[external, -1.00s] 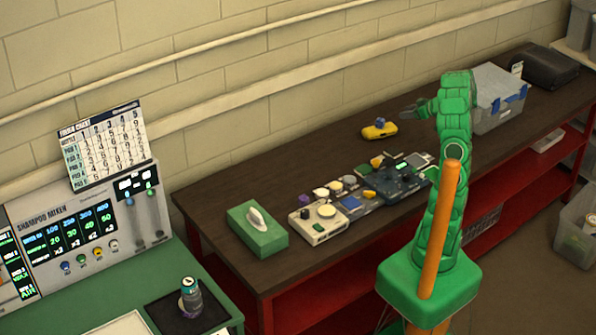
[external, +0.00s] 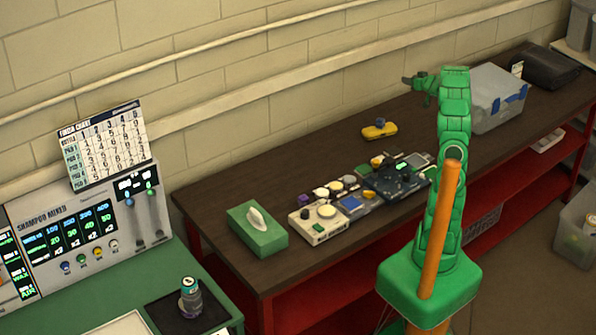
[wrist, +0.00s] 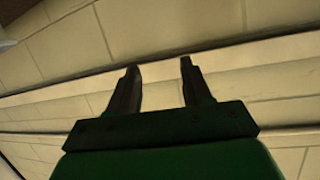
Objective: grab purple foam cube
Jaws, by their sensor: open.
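A small purple object (external: 304,200), which looks like the purple foam cube, sits on the dark workbench (external: 230,185), just behind the cream device with round knobs. It is small in the external view and partly hidden by that device. My gripper (external: 407,82) is open and empty, raised above the bench's back part, well to the right of the purple object. In the wrist view my gripper (wrist: 159,66) shows two dark fingers apart with only the wall behind them. The cube is not in the wrist view.
A green tissue box (external: 258,230) stands left of the cream device (external: 318,225). A dark circuit-like device (external: 392,180) lies right of it. A yellow item (external: 379,131) with a blue part lies farther back. A grey bin (external: 495,100) stands right of my arm.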

